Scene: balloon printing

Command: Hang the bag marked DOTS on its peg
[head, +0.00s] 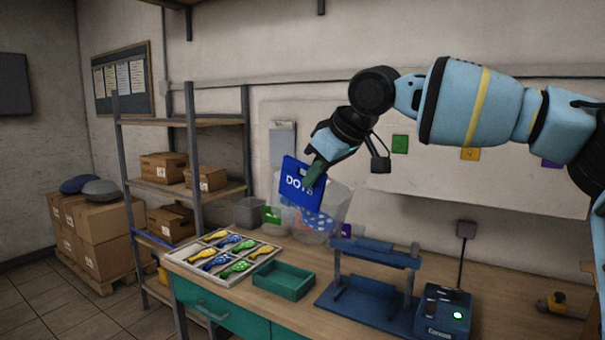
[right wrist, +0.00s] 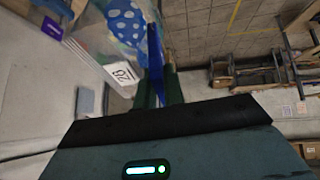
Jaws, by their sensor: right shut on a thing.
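The bag marked DOTS (head: 322,222) has a blue header card (head: 298,181) with white lettering and a clear pouch with blue spotted contents. My right gripper (head: 315,174) is shut on the header card and holds the bag tilted above the table, in front of the wall board (head: 440,172). In the right wrist view the card (right wrist: 155,62) is edge-on between my green fingers (right wrist: 158,88), and the spotted contents (right wrist: 126,22) show beyond. The bag's peg cannot be made out. My left gripper is not in view.
Green (head: 399,144), yellow (head: 470,154) and purple cards mark the board. On the table (head: 500,318) are a compartment tray of balloons (head: 172,257), an empty green tray (head: 283,287), a blue frame (head: 370,291) and a blue box (head: 443,311). A shelf rack (head: 190,150) stands left.

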